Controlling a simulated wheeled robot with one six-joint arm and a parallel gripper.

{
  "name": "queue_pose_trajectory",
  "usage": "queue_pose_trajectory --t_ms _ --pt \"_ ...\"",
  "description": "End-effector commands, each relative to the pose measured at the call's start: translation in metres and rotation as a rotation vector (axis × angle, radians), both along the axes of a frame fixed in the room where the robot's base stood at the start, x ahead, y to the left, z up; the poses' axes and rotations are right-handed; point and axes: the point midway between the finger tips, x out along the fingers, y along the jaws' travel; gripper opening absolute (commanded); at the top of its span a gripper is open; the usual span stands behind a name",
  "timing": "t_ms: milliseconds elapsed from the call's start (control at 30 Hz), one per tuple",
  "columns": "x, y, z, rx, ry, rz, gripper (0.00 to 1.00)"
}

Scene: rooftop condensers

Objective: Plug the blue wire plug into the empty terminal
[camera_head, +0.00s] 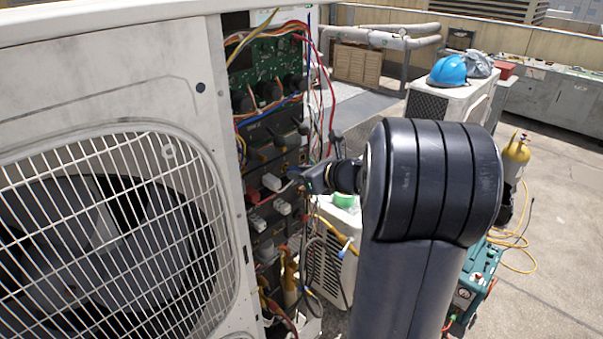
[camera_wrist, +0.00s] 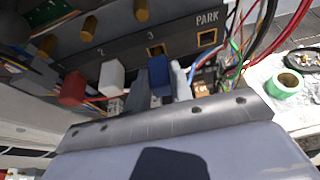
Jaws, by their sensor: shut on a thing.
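My gripper (camera_head: 302,178) reaches from the right to the open side of the condenser unit. In the wrist view it is shut on the blue plug (camera_wrist: 158,73), held just in front of the dark terminal panel (camera_wrist: 130,45). The brass-rimmed opening of terminal 3 (camera_wrist: 156,50) shows just above the blue plug; the plug looks apart from it, but the exact gap is unclear. Another empty brass-rimmed opening, marked PARK (camera_wrist: 207,38), is to the right. A white plug (camera_wrist: 111,76) sits below label 2, and a red plug (camera_wrist: 73,88) is left of it.
Loose coloured wires (camera_wrist: 238,55) hang right of the panel, close to my gripper. A green tape roll (camera_wrist: 286,84) lies on a white surface beyond. Round knobs (camera_wrist: 87,28) stick out above the plugs. The unit's white fan housing (camera_head: 110,80) fills the left of the head view.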

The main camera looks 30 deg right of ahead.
Motion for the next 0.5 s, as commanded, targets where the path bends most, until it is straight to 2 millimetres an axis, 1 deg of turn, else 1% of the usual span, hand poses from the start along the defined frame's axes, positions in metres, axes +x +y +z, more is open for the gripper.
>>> queue_pose_trajectory --t_ms 500 --pt "0.0039 0.0015 0.0 0.0 0.0 0.001 0.0"
